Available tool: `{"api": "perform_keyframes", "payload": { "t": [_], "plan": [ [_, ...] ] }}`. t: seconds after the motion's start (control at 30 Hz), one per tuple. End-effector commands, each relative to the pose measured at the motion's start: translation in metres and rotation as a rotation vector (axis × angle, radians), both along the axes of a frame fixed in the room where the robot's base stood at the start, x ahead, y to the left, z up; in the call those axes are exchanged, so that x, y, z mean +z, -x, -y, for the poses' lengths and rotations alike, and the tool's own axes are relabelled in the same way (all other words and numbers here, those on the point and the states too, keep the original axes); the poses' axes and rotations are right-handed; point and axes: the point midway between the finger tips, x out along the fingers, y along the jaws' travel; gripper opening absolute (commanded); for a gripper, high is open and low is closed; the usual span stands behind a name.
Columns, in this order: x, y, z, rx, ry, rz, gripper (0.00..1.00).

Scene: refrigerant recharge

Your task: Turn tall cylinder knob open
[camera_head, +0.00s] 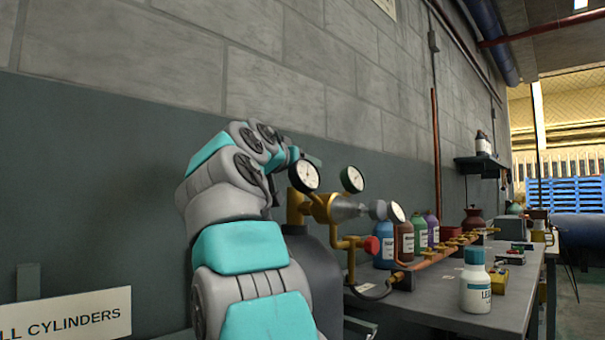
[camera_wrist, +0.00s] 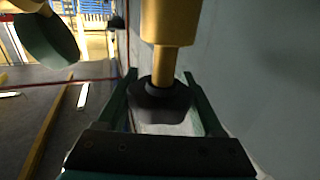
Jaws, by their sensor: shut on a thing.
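The tall cylinder (camera_head: 318,268) is dark grey and stands behind my arm at the left end of the bench. Its brass valve (camera_head: 295,207) shows beside my arm in the head view, and the brass stem (camera_wrist: 168,22) shows in the wrist view. A dark round knob (camera_wrist: 162,103) sits at the end of this stem. My gripper (camera_wrist: 159,84) has one finger on each side of the knob and is shut on it. In the head view my arm hides the knob and most of the gripper.
Pressure gauges (camera_head: 304,176) and a regulator with a red knob (camera_head: 372,245) stand close to the right of my gripper. The bench (camera_head: 432,300) carries several bottles, a copper manifold (camera_head: 440,257) and a white bottle (camera_head: 475,284). A wall (camera_head: 290,90) runs behind.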

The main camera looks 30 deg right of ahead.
Motion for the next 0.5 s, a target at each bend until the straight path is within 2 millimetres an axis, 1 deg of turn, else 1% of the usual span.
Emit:
{"api": "perform_keyframes", "payload": {
  "t": [0.33, 0.37, 0.5],
  "plan": [
    [-0.0001, -0.0011, -0.0007, 0.013, 0.000, 0.000, 0.13],
    [-0.0001, -0.0011, -0.0007, 0.013, 0.000, 0.000, 0.71],
    [-0.0001, -0.0009, -0.0006, 0.013, -0.001, -0.001, 0.87]
  ]
}}
